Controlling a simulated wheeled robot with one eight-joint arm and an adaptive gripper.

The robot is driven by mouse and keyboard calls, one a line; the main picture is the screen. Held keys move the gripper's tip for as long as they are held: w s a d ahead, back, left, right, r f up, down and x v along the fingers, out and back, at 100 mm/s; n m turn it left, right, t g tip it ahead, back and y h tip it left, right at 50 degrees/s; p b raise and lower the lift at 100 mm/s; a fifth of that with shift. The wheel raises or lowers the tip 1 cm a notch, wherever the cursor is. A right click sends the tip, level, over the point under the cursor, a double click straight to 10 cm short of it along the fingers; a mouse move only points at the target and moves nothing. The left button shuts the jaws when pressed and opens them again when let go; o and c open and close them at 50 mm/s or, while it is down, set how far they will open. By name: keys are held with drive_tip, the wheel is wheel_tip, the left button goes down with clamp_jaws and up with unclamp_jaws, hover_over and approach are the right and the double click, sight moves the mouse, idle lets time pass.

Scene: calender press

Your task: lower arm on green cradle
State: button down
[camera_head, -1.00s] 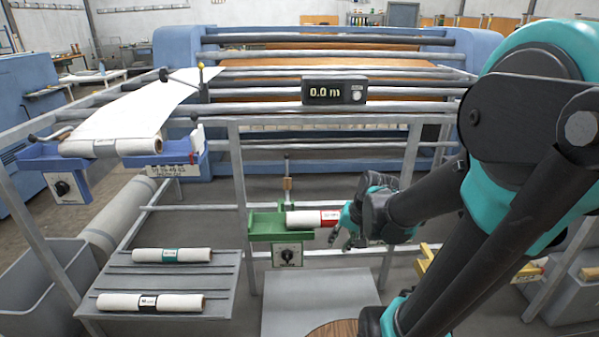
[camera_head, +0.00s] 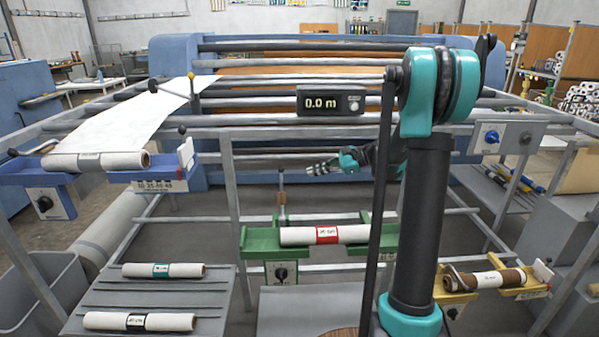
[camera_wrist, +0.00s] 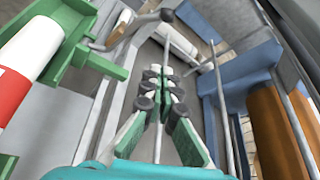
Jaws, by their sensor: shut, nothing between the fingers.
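The green cradle (camera_head: 262,242) is at the centre of the head view and holds a white roll with a red band (camera_head: 326,235). An upright arm with a tan section (camera_head: 282,199) stands behind the cradle's left part. My gripper (camera_head: 312,169) is above and behind the roll, pointing left, apart from cradle and arm. Its fingers are shut and empty, as the wrist view also shows (camera_wrist: 165,80). In that view, green cradle parts (camera_wrist: 68,22) and the red-banded roll (camera_wrist: 10,92) are at the left. A grey bar with a dark round end (camera_wrist: 166,14) lies beyond the fingertips.
A blue cradle (camera_head: 38,178) with a white web is at the left. A yellow cradle (camera_head: 450,297) with a brown roll is at the right. A grey rack (camera_head: 90,300) holds two rolls. Frame rails and a 0.0 m display (camera_head: 331,101) stand behind the green cradle.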

drive_tip(key=a, duration=0.9)
drive_tip(key=shift+f, duration=0.15)
drive_tip(key=shift+s, duration=0.1)
idle(0.3)
